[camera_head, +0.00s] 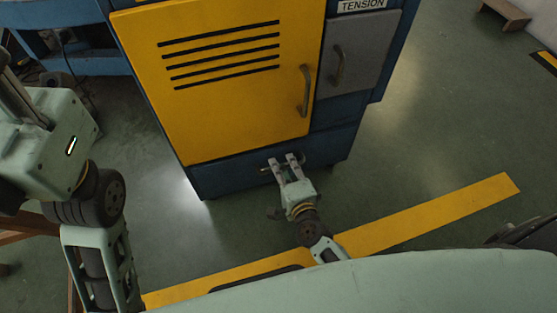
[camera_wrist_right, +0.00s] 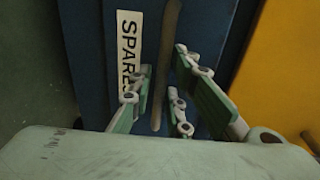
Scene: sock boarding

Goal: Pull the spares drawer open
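The spares drawer (camera_head: 228,178) is the low dark blue front at the bottom of the cabinet in the head view. It looks closed, flush with the cabinet. Its white SPARES label (camera_wrist_right: 128,48) shows in the right wrist view, partly covered by a finger. The drawer's bar handle (camera_wrist_right: 168,50) runs between the fingers of my right gripper (camera_wrist_right: 161,92). The fingers are open around the handle, with small gaps on both sides; contact is not clear. In the head view my right gripper (camera_head: 284,160) is at the drawer front.
Above the drawer are a yellow slotted door (camera_head: 225,110) with a handle and a grey TENSION door (camera_head: 358,55). A yellow floor stripe (camera_head: 430,217) crosses the floor in front. The floor (camera_head: 450,120) to the right is clear. A blue bench (camera_head: 75,25) stands at left.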

